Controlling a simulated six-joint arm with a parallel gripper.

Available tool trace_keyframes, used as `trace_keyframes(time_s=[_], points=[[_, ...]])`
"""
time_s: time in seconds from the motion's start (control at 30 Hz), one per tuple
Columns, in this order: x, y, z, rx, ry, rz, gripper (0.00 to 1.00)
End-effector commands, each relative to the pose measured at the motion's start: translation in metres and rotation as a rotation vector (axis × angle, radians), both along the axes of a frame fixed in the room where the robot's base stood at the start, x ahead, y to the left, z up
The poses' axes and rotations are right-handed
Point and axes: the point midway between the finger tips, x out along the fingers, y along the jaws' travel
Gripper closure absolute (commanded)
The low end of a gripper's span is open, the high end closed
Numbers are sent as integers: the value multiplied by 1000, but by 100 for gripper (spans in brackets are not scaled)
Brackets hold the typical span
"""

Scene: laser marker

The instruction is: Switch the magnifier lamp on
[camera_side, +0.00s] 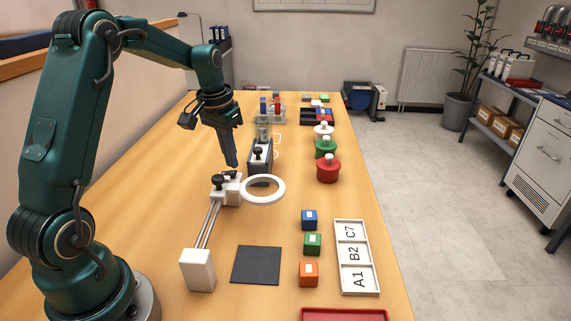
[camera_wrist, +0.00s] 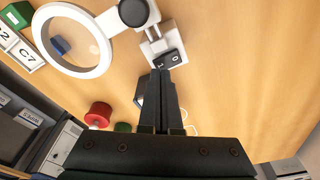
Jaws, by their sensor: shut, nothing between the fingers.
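The magnifier lamp has a white ring head (camera_side: 262,189), which fills the upper left of the wrist view (camera_wrist: 105,62). A black knob (camera_wrist: 133,12) joins it to a pale mount. A black rocker switch (camera_wrist: 170,60) with marks on its ends sits on the white block beside the mount. My gripper (camera_side: 232,164) is shut and empty, pointing down just above the white block. In the wrist view its fingertips (camera_wrist: 161,73) overlap the near edge of the switch; I cannot tell whether they touch. I cannot tell whether the ring is lit.
A dark upright fixture (camera_side: 260,160) stands close to the right of my gripper. Red (camera_side: 328,170) and green (camera_side: 326,148) knobbed pots stand farther right. Small cubes, a dark mat (camera_side: 256,265) and a labelled tray (camera_side: 344,222) lie nearer. The table's left is mostly clear.

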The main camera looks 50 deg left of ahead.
Motion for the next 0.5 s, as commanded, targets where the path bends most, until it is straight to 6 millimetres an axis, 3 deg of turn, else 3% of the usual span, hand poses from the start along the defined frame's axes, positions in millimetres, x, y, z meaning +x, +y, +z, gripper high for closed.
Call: trace_keyframes(time_s=[0.5], points=[[0, 0, -8, 0, 0, 0, 100]])
